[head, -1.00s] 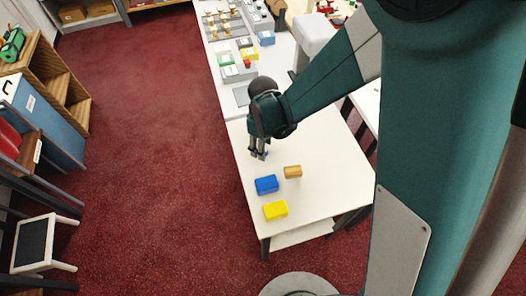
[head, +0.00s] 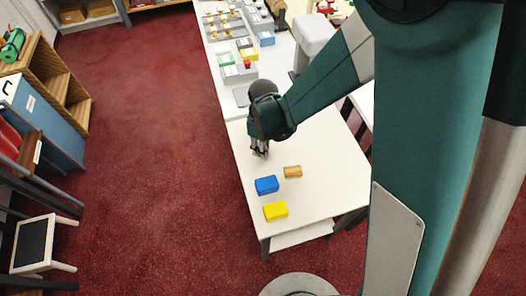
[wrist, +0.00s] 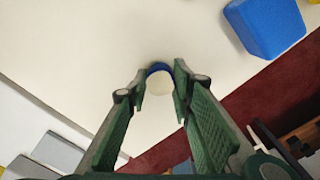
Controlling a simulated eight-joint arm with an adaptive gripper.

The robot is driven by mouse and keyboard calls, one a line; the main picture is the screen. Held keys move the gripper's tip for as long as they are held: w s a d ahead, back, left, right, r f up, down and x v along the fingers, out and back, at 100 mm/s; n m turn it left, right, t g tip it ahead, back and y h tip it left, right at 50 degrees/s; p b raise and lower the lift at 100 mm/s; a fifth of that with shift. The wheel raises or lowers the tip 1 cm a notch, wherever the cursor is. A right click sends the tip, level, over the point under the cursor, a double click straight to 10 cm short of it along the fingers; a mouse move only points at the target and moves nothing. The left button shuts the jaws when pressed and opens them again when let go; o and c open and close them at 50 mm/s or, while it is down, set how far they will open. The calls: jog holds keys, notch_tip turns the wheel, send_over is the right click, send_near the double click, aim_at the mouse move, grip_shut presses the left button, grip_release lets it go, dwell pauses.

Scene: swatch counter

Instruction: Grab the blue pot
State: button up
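The small round blue pot (wrist: 159,69) shows in the wrist view as a blue rim around a pale, cream-coloured middle. It is between the tips of my gripper (wrist: 160,92). Both green fingertips meet its sides, one on the left and one on the right, so the gripper looks shut on it. In the head view my gripper (head: 260,154) is low over the near white table, and the pot cannot be made out there.
A blue block (head: 266,185), also in the wrist view (wrist: 266,24), a yellow block (head: 275,211) and a tan piece (head: 292,172) stand on the white table (head: 315,199). Grey trays with small items (head: 238,68) lie farther back. The table's left edge is close to the gripper.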

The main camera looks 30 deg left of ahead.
jog(key=shift+r, duration=0.15)
notch_tip(320, 180, up, 10)
jog(key=p, duration=0.1)
dwell(0.9)
